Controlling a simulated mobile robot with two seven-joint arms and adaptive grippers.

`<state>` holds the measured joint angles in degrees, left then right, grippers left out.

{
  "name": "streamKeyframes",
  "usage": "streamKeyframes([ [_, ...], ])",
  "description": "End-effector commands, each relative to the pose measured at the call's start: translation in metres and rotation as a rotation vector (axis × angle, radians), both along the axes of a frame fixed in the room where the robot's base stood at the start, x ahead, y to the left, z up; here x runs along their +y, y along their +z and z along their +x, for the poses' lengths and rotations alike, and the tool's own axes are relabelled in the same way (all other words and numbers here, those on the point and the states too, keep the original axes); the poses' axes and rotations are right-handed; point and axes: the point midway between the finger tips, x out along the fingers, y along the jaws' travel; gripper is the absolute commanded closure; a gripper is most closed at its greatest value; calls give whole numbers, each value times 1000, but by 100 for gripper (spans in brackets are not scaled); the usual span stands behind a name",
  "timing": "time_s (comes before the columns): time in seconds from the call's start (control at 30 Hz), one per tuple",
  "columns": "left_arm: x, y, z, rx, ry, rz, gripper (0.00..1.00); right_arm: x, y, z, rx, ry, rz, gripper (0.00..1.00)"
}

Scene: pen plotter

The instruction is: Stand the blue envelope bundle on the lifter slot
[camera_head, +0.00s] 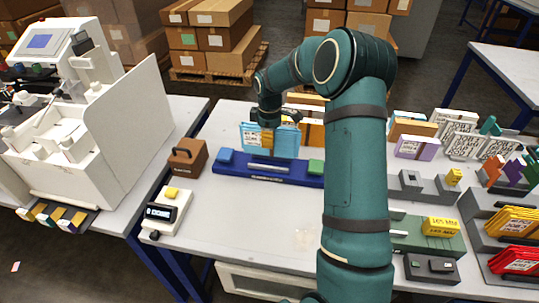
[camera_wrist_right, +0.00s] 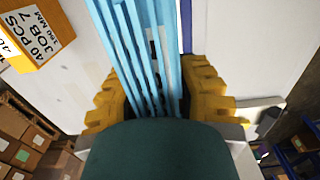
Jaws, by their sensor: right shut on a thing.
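The blue envelope bundle (camera_head: 287,138) is upright in the head view. My right gripper (camera_head: 267,138) is shut on it from above, with a yellow finger across its near face. In the right wrist view the light-blue envelopes (camera_wrist_right: 135,45) run between the two yellow fingers of this gripper (camera_wrist_right: 155,90). The blue lifter (camera_head: 228,171) lies on the table just below the bundle, with a pale slot strip (camera_head: 268,167) along its middle. The bundle's lower edge appears slightly above or behind this strip; I cannot tell whether they touch. My left gripper is not in view.
A green block (camera_head: 316,167) sits at the lifter's right end. A brown box (camera_head: 187,158) and a white device with a display (camera_head: 165,212) stand to its left. Orange bundles (camera_head: 312,131) stand behind. Trays and envelopes crowd the right. The front middle table is clear.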

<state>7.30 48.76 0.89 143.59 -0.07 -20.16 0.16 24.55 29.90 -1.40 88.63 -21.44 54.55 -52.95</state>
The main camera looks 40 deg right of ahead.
Motion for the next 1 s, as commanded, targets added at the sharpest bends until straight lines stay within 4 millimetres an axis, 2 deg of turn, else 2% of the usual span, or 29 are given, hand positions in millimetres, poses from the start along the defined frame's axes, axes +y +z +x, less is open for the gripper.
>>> streamKeyframes([
  [0.17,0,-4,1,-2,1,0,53,0,-17,0,1,-1,1,100],
  [0.4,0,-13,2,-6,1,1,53,0,-52,0,-1,-2,1,100],
  [0.83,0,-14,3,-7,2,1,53,0,-58,0,-1,-2,0,100],
  [0.87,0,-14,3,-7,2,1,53,0,-58,0,-1,-2,1,56],
  [0.9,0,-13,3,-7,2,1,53,0,-58,0,-1,-2,1,46],
  [1.0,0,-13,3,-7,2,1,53,0,-57,0,-1,-2,1,46],
])
